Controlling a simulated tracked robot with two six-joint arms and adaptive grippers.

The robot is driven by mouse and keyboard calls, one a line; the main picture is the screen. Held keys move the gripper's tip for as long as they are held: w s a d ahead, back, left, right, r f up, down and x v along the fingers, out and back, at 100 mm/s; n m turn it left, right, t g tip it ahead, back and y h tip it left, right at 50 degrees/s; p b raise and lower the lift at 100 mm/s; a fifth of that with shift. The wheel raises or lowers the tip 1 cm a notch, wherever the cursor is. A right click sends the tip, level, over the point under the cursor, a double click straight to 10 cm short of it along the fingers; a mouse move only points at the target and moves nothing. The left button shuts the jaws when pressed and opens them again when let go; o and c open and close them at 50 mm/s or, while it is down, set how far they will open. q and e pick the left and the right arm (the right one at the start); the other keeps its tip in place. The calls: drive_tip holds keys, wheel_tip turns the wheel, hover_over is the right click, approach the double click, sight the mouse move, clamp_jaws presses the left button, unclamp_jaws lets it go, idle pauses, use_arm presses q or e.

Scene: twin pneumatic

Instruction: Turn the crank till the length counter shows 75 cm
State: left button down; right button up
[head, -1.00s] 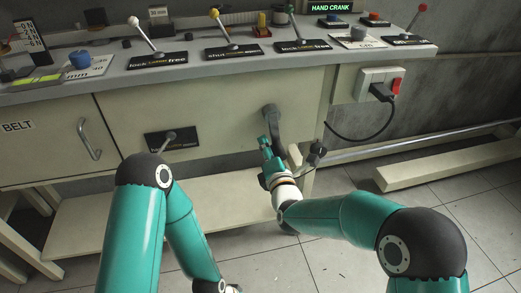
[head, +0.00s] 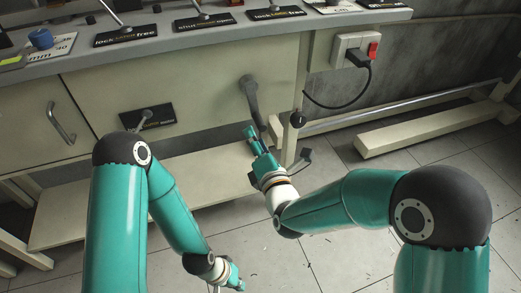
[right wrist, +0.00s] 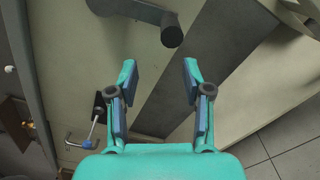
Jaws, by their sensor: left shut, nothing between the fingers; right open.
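The crank (head: 253,101) is a dark grey bent bar on the front panel of the cream bench, its arm hanging downward. My right gripper (head: 251,134) is open, just below and beside the crank's lower part in the head view. In the right wrist view the crank's round dark end (right wrist: 172,35) lies beyond the tips of my right gripper (right wrist: 160,78), with nothing between its fingers. My left gripper (head: 236,284) is shut and empty, low over the floor at the bottom edge. I cannot see the length counter's reading in the views now.
A lower shelf (head: 120,190) runs under the panel. A black cable (head: 340,105) hangs from the socket box (head: 350,45). Labelled levers line the bench top. The tiled floor in front is open.

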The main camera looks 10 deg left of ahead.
drive_tip(key=v, duration=0.3)
drive_tip(key=shift+s+d, duration=0.15)
drive_tip(key=shift+s, duration=0.15)
